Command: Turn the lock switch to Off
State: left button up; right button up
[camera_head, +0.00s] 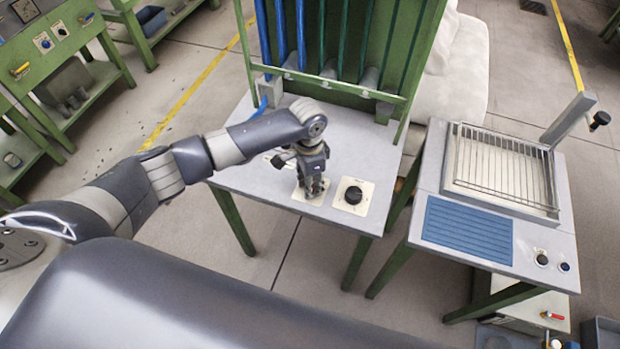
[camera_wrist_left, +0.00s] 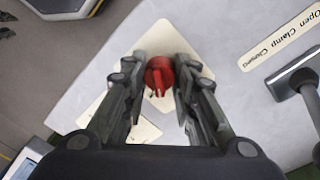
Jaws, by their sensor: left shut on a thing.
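A red knob (camera_wrist_left: 159,78), which I take to be the lock switch, sits on a cream plate (camera_wrist_left: 197,68) on the grey tabletop. In the wrist view its ridge runs roughly upright in the picture. My left gripper (camera_head: 312,190) points down at the plate from above and hides the knob in the head view. In the wrist view the left gripper's fingers (camera_wrist_left: 160,72) stand on both sides of the knob and are shut on it. The switch's position markings are not readable. My right gripper is not in view.
A black knob on a second cream plate (camera_head: 367,206) sits close to the right of the gripper. A clamp lever (camera_wrist_left: 297,79) stands near an "Open Clamp" label (camera_wrist_left: 290,38). A green rack (camera_head: 345,55) rises behind. A table with a wire grid (camera_head: 500,170) stands to the right.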

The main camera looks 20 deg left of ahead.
pick_arm(q)
jog(key=shift+m+p, duration=0.55)
jog(key=shift+m, duration=1.75)
jog(key=o, duration=1.1)
jog(key=r, duration=1.2)
jog(key=shift+w, duration=0.35)
